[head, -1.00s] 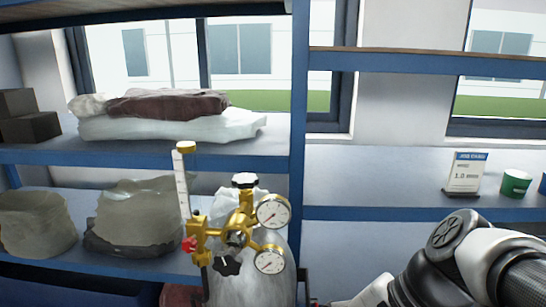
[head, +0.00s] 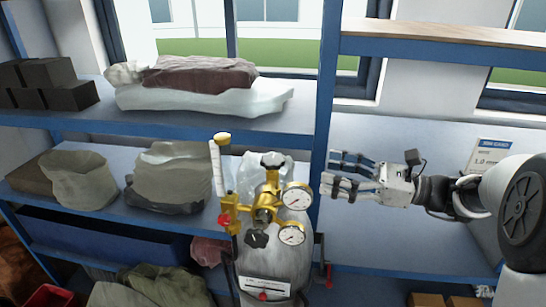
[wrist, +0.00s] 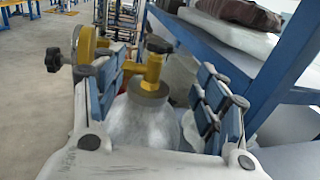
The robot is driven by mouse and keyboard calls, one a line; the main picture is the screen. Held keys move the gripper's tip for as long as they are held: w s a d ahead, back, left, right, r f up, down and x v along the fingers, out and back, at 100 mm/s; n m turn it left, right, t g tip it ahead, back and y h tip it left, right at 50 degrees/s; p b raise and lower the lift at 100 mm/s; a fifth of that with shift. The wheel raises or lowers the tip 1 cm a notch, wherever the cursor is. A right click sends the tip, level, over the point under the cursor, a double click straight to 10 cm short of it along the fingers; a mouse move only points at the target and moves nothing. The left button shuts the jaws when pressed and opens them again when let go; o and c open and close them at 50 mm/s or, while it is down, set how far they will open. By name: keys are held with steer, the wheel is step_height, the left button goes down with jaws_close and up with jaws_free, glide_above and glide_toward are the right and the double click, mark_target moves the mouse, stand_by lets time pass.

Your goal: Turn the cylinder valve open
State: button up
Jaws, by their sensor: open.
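The grey gas cylinder (head: 270,262) stands upright in front of the shelves. On its brass valve sits a black handwheel (head: 273,158). A brass regulator (head: 264,214) with two round gauges (head: 296,197), a flow tube and a black knob is fitted to it. My gripper (head: 333,175) is open and empty, right of the handwheel, with its fingers pointing left at it. In the wrist view, the cylinder (wrist: 147,118) and the dark handwheel (wrist: 158,45) show between my spread fingers (wrist: 165,80), ahead of them. I see no contact with the handwheel.
Blue shelves (head: 325,130) stand behind, with sacks (head: 75,178) and folded bundles (head: 205,90) on the left. A small sign (head: 487,155) stands at the right. In the wrist view, a blue shelf beam (wrist: 200,50) runs close on the right; open floor (wrist: 35,90) lies left.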

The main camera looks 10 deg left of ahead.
mark_target(272, 159)
steer(key=a, duration=0.5)
steer(key=w+a, duration=0.1)
steer(key=a, duration=0.3)
steer(key=w+a, duration=0.1)
steer(key=a, duration=0.4)
steer(key=shift+a+p, duration=0.3)
steer(key=shift+p, duration=0.1)
steer(key=shift+c, duration=0.5)
steer(key=c, duration=1)
